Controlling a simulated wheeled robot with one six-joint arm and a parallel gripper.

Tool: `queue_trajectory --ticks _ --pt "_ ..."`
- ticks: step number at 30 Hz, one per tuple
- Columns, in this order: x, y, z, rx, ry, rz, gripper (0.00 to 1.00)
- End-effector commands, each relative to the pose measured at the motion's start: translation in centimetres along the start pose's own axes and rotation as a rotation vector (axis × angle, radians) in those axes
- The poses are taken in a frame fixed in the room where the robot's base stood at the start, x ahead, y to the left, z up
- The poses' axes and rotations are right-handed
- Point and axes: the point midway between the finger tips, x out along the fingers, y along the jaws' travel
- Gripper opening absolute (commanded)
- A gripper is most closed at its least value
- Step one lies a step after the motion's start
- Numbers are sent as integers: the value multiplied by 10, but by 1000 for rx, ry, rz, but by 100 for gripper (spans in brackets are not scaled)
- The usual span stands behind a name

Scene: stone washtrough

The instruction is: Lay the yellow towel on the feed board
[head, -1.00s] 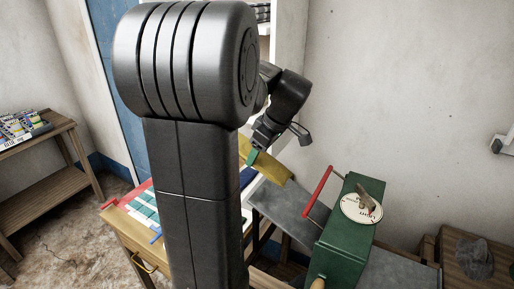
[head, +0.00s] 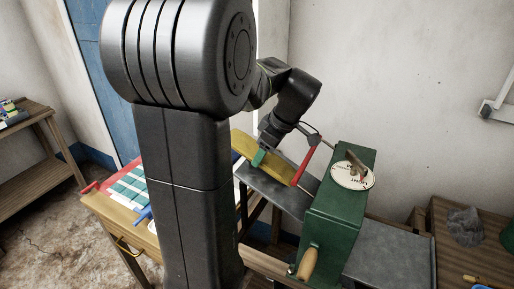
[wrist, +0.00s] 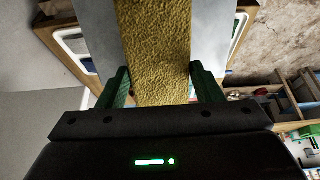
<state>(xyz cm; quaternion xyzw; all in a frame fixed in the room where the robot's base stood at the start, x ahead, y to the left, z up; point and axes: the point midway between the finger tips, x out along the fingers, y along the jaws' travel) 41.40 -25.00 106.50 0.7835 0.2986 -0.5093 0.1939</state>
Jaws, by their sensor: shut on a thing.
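The yellow towel (head: 243,145) is a long folded strip held in my gripper (head: 262,152). My gripper's green fingers are shut on it; in the wrist view the towel (wrist: 155,50) runs out from between the fingers (wrist: 160,88). The feed board, a grey flat board (head: 285,198), extends left from the green box-shaped machine (head: 330,205). The towel is over the board's far left part in the head view, close above it. I cannot tell whether it touches. In the wrist view a grey surface (wrist: 210,35) shows behind the towel.
The machine has a red bar (head: 306,162) close to my gripper, a white dial (head: 353,176) and a wooden handle (head: 307,264). Another grey board (head: 385,260) lies on its right. A wooden table with coloured items (head: 130,190) stands at left. My arm's column hides the middle.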

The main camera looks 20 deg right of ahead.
Motion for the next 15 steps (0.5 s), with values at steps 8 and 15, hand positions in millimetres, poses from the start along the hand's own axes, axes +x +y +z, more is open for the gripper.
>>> queue_trajectory --ticks 8,15 --pt "6 0 27 2 0 2 27" --pt "7 0 39 0 0 1 27"
